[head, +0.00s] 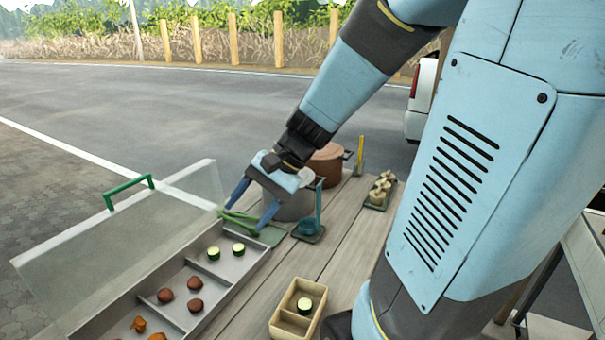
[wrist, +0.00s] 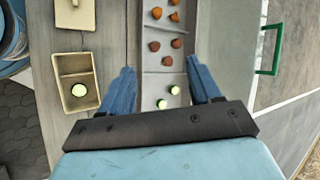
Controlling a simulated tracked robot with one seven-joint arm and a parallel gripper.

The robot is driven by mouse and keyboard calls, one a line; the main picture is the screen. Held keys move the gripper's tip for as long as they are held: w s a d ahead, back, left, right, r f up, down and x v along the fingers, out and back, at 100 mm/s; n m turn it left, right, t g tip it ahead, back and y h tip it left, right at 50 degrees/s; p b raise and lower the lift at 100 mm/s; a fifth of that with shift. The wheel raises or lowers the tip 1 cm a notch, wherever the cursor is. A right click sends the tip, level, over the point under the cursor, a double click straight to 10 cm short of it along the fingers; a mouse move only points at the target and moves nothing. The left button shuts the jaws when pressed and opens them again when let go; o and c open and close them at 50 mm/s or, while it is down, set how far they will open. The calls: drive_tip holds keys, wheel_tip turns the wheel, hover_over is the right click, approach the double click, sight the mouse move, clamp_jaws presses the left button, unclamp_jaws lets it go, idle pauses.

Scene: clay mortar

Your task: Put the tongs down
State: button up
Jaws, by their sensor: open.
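In the wrist view my gripper (wrist: 160,68) is open, with no tongs visible between the fingers. I cannot tell whether the tongs touch a finger or lie fully on the surface.
The grey tray (head: 225,290) holds cucumber slices and brown and orange pieces. Its clear lid with a green handle (head: 128,190) stands open at left. A wooden box (head: 297,310) holds a cucumber slice. A grey pot (head: 296,207), brown pot (head: 326,166) and blue stand (head: 309,232) are close behind.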

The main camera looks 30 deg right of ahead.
drive_tip(key=s+d+r+n+t+h, duration=0.4)
drive_tip(key=s+d+r+n+h, duration=0.2)
drive_tip(key=d+r+n+h, duration=0.1)
drive_tip(key=shift+s+d+r+h, duration=0.3)
drive_tip(key=shift+d+r+h, duration=0.2)
drive_tip(key=shift+r, duration=0.3)
idle(0.8)
